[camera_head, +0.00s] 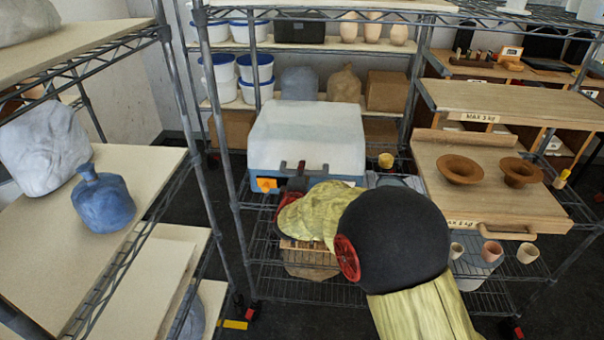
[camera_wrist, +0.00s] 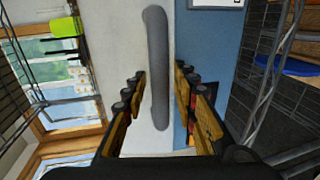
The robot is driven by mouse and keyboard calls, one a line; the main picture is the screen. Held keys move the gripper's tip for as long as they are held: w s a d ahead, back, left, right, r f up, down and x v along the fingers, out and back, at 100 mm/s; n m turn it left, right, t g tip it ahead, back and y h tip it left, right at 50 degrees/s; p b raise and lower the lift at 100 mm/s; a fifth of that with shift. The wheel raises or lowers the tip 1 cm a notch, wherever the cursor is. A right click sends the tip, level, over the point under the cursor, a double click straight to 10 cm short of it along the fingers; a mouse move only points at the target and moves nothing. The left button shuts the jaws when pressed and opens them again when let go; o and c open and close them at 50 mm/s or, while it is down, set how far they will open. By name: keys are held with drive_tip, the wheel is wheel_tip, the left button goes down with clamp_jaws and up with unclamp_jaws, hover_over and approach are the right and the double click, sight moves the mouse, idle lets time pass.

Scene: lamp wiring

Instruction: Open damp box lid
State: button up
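The damp box stands on the wire shelf in the head view, with a whitish lid (camera_head: 308,128) over a blue base (camera_head: 262,172). The lid looks closed. A grey bar handle (camera_head: 318,167) is on the lid's front; it also shows upright in the wrist view (camera_wrist: 158,65). My gripper (camera_wrist: 159,76) is open at the handle, with one finger on each side and a visible gap on both sides. In the head view my gripper (camera_head: 296,184) is at the box's front, partly hidden by my arm.
An orange label (camera_head: 266,184) is on the box front. To the right is a wooden board (camera_head: 470,205) with two brown bowls (camera_head: 461,169) (camera_head: 521,172). Small cups (camera_head: 491,251) stand below. On the left shelf is a blue wrapped vase (camera_head: 103,200). A shelf post (camera_head: 225,130) rises left of the box.

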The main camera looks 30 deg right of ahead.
drive_tip(key=c, duration=0.6)
clamp_jaws()
